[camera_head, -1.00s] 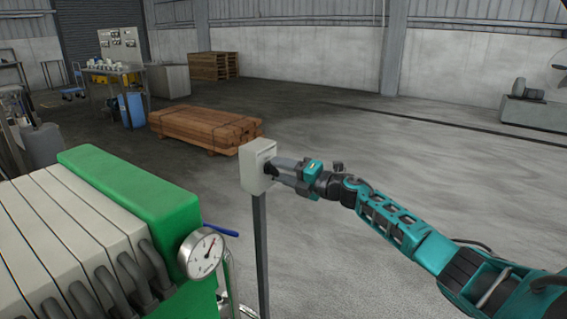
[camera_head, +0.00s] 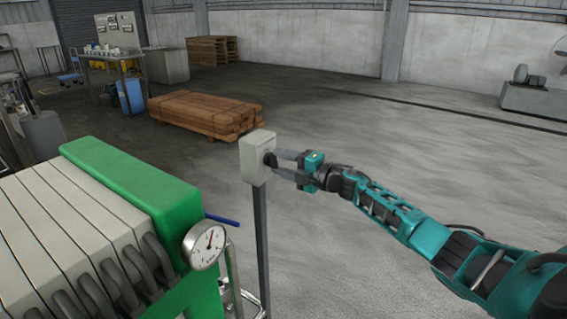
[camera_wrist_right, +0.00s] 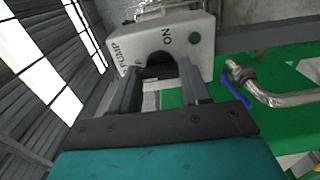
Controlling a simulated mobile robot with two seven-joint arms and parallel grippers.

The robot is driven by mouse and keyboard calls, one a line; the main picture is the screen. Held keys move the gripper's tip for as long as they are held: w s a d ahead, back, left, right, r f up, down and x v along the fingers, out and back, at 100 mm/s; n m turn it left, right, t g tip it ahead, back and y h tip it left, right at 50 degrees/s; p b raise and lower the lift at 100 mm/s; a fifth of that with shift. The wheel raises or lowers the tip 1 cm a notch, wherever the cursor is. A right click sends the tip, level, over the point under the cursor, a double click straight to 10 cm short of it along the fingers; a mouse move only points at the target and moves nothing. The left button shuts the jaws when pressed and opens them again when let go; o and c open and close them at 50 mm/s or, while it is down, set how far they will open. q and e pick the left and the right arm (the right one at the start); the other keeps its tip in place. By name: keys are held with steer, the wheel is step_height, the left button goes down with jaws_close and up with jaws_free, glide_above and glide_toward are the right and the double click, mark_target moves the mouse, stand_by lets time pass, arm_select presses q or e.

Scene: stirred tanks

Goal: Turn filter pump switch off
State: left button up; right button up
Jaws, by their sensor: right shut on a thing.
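The filter pump switch is a pale box (camera_head: 256,160) on a dark post. A dark knob (camera_head: 270,159) sits on its right-hand face. The knob's exact pointing is hard to read. My left gripper is not in view.
A green-ended filter press (camera_head: 125,185) with a round gauge (camera_head: 204,246) stands at the left, close to the switch post (camera_head: 262,235). A blue lever (camera_head: 222,219) sticks out beside it. A timber stack (camera_head: 205,115) lies behind. The floor to the right is open.

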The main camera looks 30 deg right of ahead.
steer(key=o, duration=1.1)
steer(key=shift+c, duration=0.2)
steer(key=shift+s, duration=0.1)
steer(key=v, duration=1.2)
steer(key=shift+s+d, duration=0.15)
steer(key=shift+s, duration=0.15)
steer(key=s+a+f+m+h, duration=0.2)
steer(key=s+a+f+m, duration=0.1)
steer(key=a+f+m, duration=0.3)
steer(key=s+a+f+m+h, duration=0.1)
steer(key=s+a+f+m, duration=0.25)
steer(key=a+f, duration=0.4)
steer(key=s+a+f+m+g+h, duration=0.1)
steer(key=s+a+f+m+g, duration=0.2)
steer(key=s+a+f+m, duration=0.2)
steer(key=s+a+f+m+g, duration=0.2)
steer(key=s+a+f+m, duration=0.3)
steer(key=s+a, duration=0.4)
steer(key=shift+s+a+f+g+h, duration=0.2)
steer(key=shift+s+f+g+h, duration=0.1)
steer(key=shift+s+g+h, duration=0.1)
